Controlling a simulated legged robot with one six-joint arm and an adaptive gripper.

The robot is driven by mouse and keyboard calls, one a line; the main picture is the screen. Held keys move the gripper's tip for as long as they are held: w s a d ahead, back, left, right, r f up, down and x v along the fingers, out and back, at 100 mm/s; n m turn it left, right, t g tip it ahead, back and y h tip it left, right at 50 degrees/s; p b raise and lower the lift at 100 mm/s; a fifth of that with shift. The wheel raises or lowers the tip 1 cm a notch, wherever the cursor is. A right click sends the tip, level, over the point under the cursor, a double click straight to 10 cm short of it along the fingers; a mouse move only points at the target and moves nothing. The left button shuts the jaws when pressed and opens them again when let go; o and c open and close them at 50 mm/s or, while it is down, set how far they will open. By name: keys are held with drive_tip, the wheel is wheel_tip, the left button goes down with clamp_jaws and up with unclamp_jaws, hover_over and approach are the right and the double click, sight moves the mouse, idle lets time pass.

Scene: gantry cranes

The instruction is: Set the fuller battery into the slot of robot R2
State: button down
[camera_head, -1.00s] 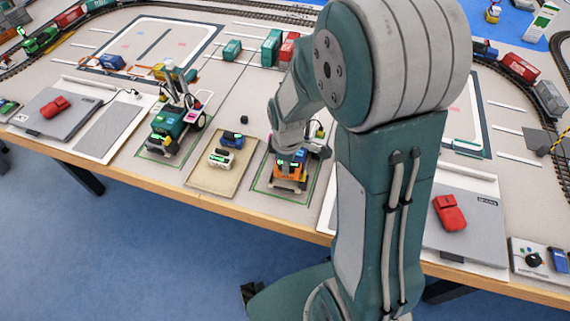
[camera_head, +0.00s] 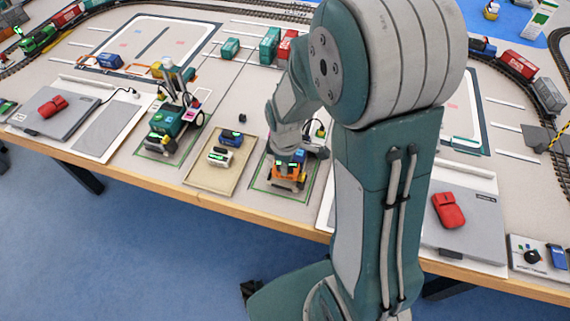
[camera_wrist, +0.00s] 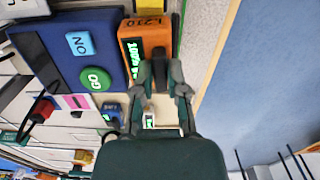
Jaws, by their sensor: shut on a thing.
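My gripper (camera_wrist: 160,76) is shut on an orange battery (camera_wrist: 146,34) marked L210, with a lit green readout that seems to read 100%. The battery is beside the dark blue panel of a robot (camera_wrist: 62,55), which bears ON and GO buttons. I cannot tell whether the battery is seated in a slot. In the head view the orange battery (camera_head: 288,174) is at the front of the right-hand robot's green-outlined pad, with my arm hiding much of it. A white battery (camera_head: 220,158) and a blue battery (camera_head: 232,138) lie on the tan tray (camera_head: 205,182), readouts lit green.
A teal robot (camera_head: 168,122) stands on the pad left of the tray. Grey panels with red objects (camera_head: 52,105) lie at both sides. The table's wooden front edge (camera_head: 180,200) runs close by. Containers (camera_head: 270,45) and rails are farther back.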

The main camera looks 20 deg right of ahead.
drive_tip(key=shift+a+f, duration=0.25)
drive_tip(key=shift+f, duration=0.45)
drive_tip(key=shift+w+d+f, duration=0.1)
drive_tip(key=shift+w+d, duration=0.05)
drive_tip(key=shift+w, duration=0.05)
idle(1.0)
drive_tip(key=shift+f, duration=0.55)
idle(1.0)
drive_tip(key=c, duration=0.6)
unclamp_jaws()
